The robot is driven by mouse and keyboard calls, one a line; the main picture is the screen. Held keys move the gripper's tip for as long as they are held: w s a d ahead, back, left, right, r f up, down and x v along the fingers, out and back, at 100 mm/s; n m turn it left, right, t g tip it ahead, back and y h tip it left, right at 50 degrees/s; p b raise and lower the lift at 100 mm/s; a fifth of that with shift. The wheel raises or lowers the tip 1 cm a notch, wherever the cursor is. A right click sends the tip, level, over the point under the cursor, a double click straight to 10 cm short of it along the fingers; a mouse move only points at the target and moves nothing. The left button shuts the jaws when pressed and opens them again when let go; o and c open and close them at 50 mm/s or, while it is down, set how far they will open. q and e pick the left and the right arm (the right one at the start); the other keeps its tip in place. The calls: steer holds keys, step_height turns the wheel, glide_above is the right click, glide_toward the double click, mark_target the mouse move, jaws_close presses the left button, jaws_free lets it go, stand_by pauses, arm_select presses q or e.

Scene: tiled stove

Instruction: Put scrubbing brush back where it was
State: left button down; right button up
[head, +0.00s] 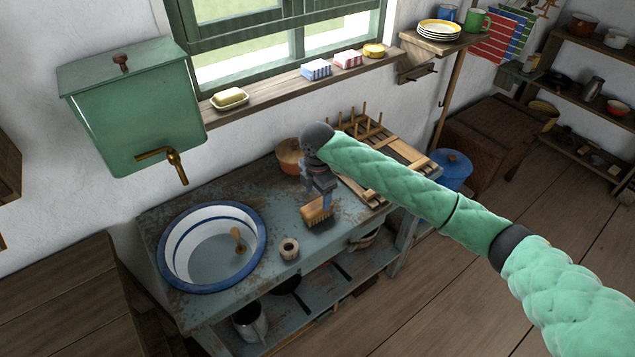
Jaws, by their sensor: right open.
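The scrubbing brush (314,211), with a wooden back and pale bristles facing down and forward, is on the blue-grey worn washstand top (335,237), right of the basin. My right gripper (326,203) points down directly at the brush, with its jaws open. Its fingers overlap the brush's right end in the picture; I cannot tell whether they touch it. My left gripper is not in view.
The green water tank (130,110) hangs left.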

mark_target(316, 207)
arm_select(q)
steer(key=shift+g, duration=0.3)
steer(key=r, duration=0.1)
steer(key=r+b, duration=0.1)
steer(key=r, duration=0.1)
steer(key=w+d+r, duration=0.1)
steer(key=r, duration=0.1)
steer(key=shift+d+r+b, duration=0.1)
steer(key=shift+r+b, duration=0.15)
steer(key=shift+b, duration=0.1)
arm_select(e)
step_height(316, 207, up, 6)
steer(key=shift+r, duration=0.25)
